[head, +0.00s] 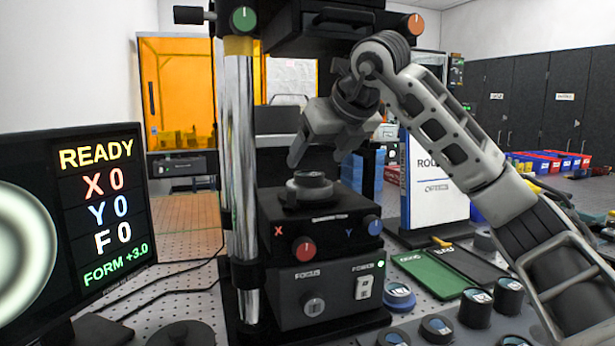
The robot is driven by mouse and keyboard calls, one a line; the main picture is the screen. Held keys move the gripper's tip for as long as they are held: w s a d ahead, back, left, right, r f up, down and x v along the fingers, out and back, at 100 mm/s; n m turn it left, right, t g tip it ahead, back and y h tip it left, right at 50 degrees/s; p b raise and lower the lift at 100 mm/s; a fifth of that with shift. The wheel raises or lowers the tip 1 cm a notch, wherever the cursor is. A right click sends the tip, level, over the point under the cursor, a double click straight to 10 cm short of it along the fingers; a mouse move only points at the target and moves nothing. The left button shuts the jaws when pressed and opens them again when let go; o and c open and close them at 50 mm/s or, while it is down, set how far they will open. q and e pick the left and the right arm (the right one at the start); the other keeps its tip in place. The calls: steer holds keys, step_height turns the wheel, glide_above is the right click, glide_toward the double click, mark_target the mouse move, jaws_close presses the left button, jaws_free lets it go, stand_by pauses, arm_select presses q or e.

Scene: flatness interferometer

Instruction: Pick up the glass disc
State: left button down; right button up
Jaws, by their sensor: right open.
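My right gripper (316,160) hangs open above the interferometer stage (310,196), with its fingers pointing down. A round grey and dark holder sits on top of the stage, just below the fingertips, with a small gap showing. I cannot make out whether a clear glass disc lies in it. Several dark round pieces with pale tops stand at the lower right, among them one by the front (476,308) and a blue-rimmed one (398,296) beside the instrument. I cannot tell which piece is the glass disc. My left gripper is not in view.
A monitor (106,205) at left reads READY, X 0, Y 0, F 0, FORM +3.0. A chrome column (241,150) stands close left of the stage. A green mat (430,275) and a white-blue panel (436,185) are at right.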

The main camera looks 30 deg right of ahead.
mark_target(310, 173)
steer(key=x, duration=0.4)
steer(key=shift+w+d+f, duration=0.15)
steer(key=shift+d+f, duration=0.1)
steer(key=shift+f, duration=0.1)
steer(key=shift+c, duration=0.2)
steer(key=c, duration=1.1)
steer(key=shift+r, duration=0.1)
